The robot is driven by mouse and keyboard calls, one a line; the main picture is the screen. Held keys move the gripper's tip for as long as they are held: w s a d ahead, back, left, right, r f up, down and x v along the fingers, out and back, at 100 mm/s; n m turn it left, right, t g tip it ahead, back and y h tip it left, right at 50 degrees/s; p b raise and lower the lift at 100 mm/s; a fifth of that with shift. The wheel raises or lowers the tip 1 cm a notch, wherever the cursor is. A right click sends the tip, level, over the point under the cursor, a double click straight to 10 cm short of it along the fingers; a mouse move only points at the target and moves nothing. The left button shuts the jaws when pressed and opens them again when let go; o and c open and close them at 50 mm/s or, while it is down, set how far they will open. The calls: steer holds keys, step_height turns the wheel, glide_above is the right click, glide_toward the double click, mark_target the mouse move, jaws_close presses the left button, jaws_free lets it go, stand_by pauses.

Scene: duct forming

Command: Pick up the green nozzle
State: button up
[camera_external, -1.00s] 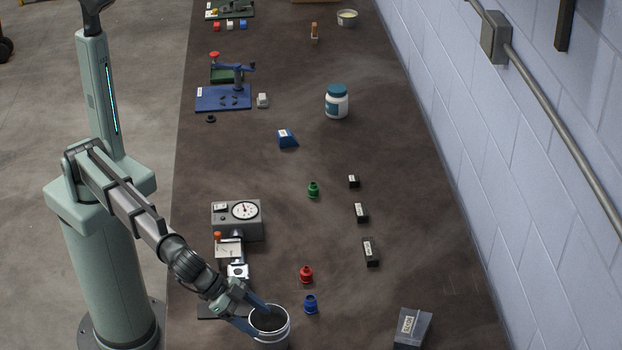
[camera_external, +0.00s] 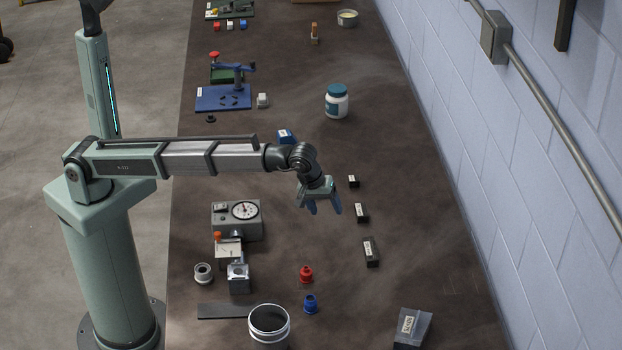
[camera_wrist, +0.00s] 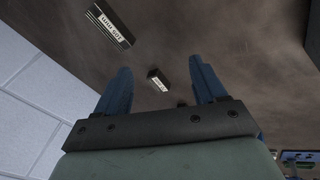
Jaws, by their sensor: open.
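The green nozzle is not visible now; in the outside view my wrist covers the spot where it stood. My gripper (camera_external: 324,211) hangs above the middle of the bench, near that spot, with its blue fingers spread and nothing seen between them. In the wrist view my gripper (camera_wrist: 159,66) also shows two blue fingers apart. The green nozzle cannot be made out there. A red nozzle (camera_external: 306,275) and a blue nozzle (camera_external: 310,304) stand on the bench nearer the front.
Black labelled blocks (camera_external: 361,213) (camera_external: 370,252) (camera_external: 353,181) stand right of my gripper. A gauge device (camera_external: 237,219) is to the left. A dark-filled cup (camera_external: 269,322) stands in front. A blue block (camera_external: 286,137) and a white jar (camera_external: 337,103) lie beyond. A wall bounds the right.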

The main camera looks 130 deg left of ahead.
steer(key=s+a+n+g+h, duration=0.25)
steer(key=s+a+n, duration=0.75)
steer(key=s+a, duration=0.8)
steer(key=shift+t+h, duration=0.25)
steer(key=shift+h, duration=0.1)
steer(key=f, duration=1.3)
steer(key=shift+s+d+f, duration=0.15)
steer(key=shift+d+f, duration=0.1)
steer(key=shift+d, duration=0.05)
steer(key=c, duration=1.1)
steer(key=shift+c, duration=0.2)
